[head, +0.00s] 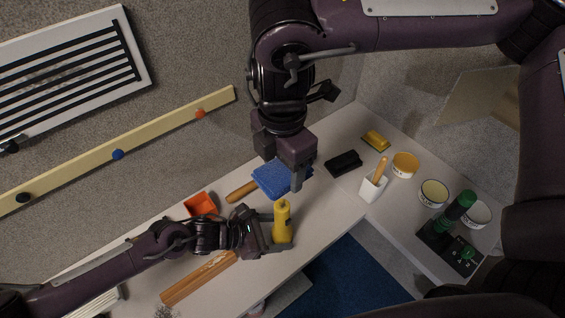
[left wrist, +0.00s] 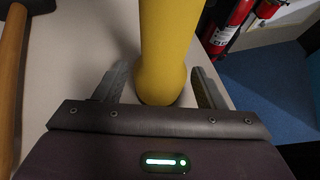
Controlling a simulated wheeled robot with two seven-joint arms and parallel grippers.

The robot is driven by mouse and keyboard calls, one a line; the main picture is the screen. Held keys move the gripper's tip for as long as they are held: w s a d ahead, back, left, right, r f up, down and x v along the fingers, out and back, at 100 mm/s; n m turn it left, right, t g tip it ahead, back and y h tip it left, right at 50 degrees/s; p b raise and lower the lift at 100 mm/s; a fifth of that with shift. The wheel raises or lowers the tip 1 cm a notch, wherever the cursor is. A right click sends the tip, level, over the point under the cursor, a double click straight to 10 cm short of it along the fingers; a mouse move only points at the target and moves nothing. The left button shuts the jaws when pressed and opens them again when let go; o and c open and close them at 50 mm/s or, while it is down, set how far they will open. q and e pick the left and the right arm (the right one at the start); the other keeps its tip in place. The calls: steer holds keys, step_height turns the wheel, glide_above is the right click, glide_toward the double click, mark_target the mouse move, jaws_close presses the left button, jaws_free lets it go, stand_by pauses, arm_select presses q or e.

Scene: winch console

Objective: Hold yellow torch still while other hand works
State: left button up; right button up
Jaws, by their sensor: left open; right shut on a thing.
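The yellow torch (head: 283,222) stands upright on the pale bench (head: 330,205). My left gripper (head: 278,246) is open low around it. In the left wrist view the torch (left wrist: 165,50) stands between the two open fingers (left wrist: 160,88), with a gap visible on the left side; contact on the right is unclear. My right gripper (head: 296,182), above and behind the torch, is shut on a blue cloth-like piece (head: 270,178). Part of that piece is hidden by the gripper.
A wooden handle (head: 240,191) lies beside the blue piece; it also shows in the left wrist view (left wrist: 12,55). An orange tray (head: 201,205) and a wooden slab (head: 198,278) lie left. A black brush (head: 343,163), white holder (head: 373,188) and several bowls stand right.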

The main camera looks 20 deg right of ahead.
arm_select(q)
steer(key=shift+d+f, duration=0.1)
steer(key=shift+d, duration=0.05)
steer(key=c, duration=0.6)
steer(key=shift+c, duration=0.2)
